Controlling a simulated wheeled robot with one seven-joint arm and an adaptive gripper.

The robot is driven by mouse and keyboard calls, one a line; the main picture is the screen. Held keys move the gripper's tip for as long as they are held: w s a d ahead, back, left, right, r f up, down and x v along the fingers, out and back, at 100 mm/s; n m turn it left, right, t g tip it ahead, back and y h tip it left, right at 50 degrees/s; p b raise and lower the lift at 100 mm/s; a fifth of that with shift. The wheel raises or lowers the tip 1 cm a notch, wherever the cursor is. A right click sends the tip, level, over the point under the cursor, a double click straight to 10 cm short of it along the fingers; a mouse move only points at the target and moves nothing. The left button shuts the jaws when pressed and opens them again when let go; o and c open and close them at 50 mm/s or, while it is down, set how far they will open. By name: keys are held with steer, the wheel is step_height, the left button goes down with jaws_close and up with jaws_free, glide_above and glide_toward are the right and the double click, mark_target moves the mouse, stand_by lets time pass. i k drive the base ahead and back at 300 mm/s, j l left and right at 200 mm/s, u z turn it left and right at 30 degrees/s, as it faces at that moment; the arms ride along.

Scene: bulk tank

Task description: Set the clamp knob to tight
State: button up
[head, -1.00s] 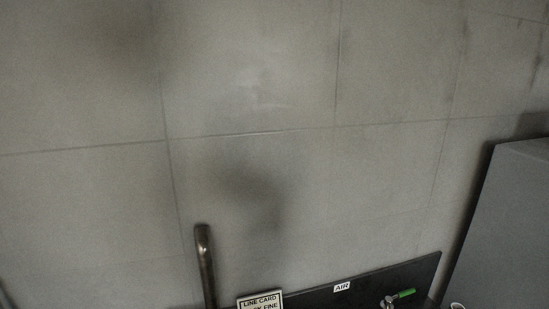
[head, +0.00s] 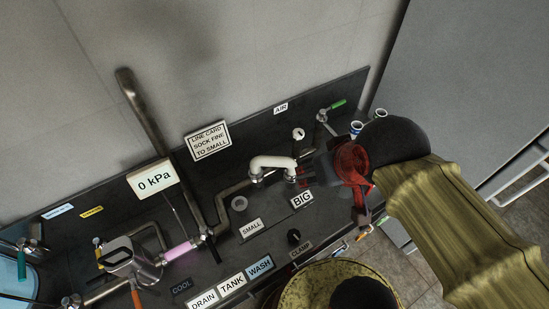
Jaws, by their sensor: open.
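The clamp knob (head: 293,237) is a small black round knob on the dark panel, just above its CLAMP label (head: 300,249). A pale mark shows on it, but its setting is too small to read. My gripper (head: 305,175), red with dark fingers, reaches in from the right above the BIG label. It is open, and its fingertips are beside the right end of a white bent pipe (head: 272,163); I cannot tell whether they touch it. The gripper is up and right of the knob, apart from it.
A SMALL label (head: 252,227) and an open port (head: 239,204) lie left of the knob. DRAIN, TANK and WASH labels (head: 232,283) line the front edge. A line card (head: 208,140), a 0 kPa display (head: 154,179) and a green-handled valve (head: 337,105) stand farther back.

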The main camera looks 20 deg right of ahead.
mark_target(293, 236)
steer(key=k+j, duration=0.1)
steer(key=k, duration=0.2)
steer(key=j+u, duration=0.25)
steer(key=j, duration=0.15)
steer(key=k+j+u, duration=0.1)
steer(key=j+u, duration=0.2)
steer(key=j, duration=0.15)
steer(key=z, duration=1.15)
steer(key=k+u, duration=0.1)
steer(key=u, duration=0.35)
